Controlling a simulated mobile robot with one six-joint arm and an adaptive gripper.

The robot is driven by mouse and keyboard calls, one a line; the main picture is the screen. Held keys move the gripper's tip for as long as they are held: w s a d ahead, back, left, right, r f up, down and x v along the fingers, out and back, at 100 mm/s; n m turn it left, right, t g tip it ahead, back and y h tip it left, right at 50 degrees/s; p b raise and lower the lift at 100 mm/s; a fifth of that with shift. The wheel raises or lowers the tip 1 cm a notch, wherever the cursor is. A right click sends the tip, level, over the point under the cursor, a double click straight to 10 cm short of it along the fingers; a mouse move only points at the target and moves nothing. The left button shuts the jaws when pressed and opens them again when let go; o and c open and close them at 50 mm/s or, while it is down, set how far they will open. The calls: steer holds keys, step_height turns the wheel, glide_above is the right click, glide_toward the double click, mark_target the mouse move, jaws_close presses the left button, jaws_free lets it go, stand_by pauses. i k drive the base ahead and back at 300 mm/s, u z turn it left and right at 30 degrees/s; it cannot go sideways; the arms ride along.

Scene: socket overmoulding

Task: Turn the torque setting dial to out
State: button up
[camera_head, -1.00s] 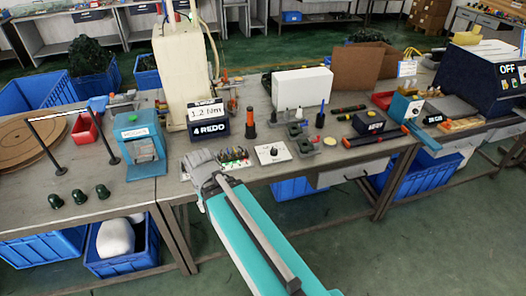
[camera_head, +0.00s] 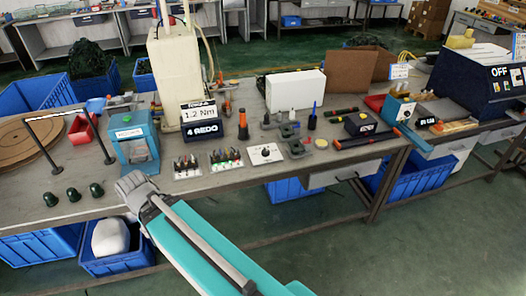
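A white plate (camera_head: 257,162) with a small black dial knob (camera_head: 265,152) lies near the front of the bench. I take it to be the torque setting dial; its markings are too small to read. Behind it to the left, a dark display box (camera_head: 203,122) shows "1.2 Nm" above "4 REDO". My gripper (camera_head: 130,186) is at the front edge of the bench, well left of the plate and apart from it. Its fingers are too small and foreshortened to tell open from shut. I see nothing held.
Two trays of small coloured parts (camera_head: 224,160) stand between my gripper and the plate. A teal box (camera_head: 134,146) stands behind my gripper, and several dark green domed parts (camera_head: 73,194) lie to its left.

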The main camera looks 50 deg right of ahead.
mark_target(265, 152)
steer(key=z, duration=0.05)
steer(key=k, duration=1.15)
steer(key=z, duration=1.05)
steer(key=i, duration=1.05)
